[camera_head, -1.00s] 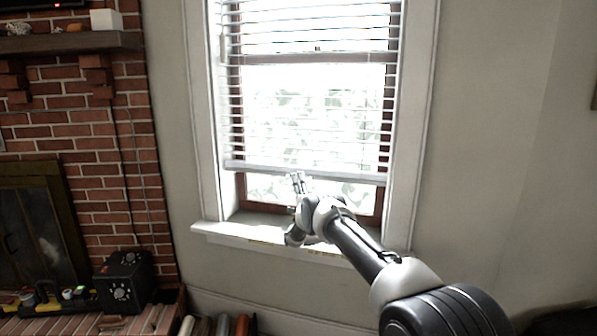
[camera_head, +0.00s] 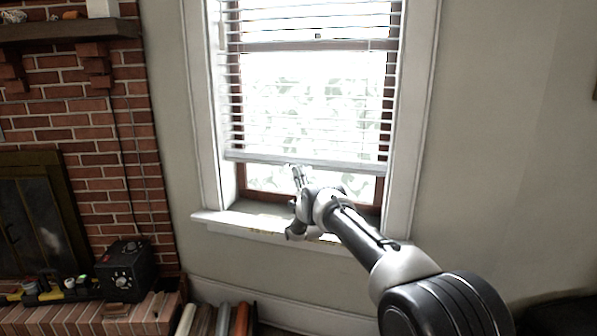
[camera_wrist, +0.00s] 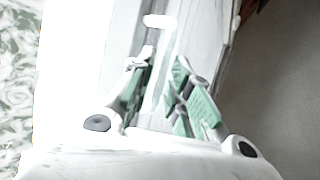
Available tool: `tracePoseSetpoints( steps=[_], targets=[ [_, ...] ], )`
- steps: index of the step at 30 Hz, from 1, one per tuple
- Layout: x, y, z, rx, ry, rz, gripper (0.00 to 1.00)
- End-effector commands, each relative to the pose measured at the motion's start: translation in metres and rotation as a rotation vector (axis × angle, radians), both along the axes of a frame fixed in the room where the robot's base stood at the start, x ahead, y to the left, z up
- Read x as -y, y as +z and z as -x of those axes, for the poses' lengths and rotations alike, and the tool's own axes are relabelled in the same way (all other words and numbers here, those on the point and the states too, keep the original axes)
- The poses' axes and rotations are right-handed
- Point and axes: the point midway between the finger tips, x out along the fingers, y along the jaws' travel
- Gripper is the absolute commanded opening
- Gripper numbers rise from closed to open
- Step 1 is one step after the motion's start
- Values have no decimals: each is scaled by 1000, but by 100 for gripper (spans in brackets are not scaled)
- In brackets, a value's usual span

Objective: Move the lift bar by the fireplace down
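The lift bar is the pale bottom rail (camera_head: 345,167) of the white window blind, to the right of the brick fireplace.
The white window sill (camera_head: 255,222) lies just below my wrist. The brick fireplace (camera_head: 92,140) and a black box with knobs (camera_head: 126,272) are at left. Rolled items (camera_head: 222,318) stand on the floor below the window.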

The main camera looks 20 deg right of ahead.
Motion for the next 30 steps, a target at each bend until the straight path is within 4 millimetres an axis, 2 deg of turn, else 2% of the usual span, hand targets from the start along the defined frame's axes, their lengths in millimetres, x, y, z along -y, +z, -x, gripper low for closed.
tracePoseSetpoints(
  steps=[9, 15, 25, 26, 28, 30],
  targets=[
    [-1, -55, 45, -4, 0, 0, 19],
    [-2, -74, 63, -2, 0, 0, 19],
    [-2, -79, 67, -1, 0, 0, 19],
    [-2, -79, 67, -1, -1, 0, 21],
    [-2, -77, 66, -2, -1, 0, 32],
    [-2, -72, 62, -10, -5, 3, 32]
  ],
)
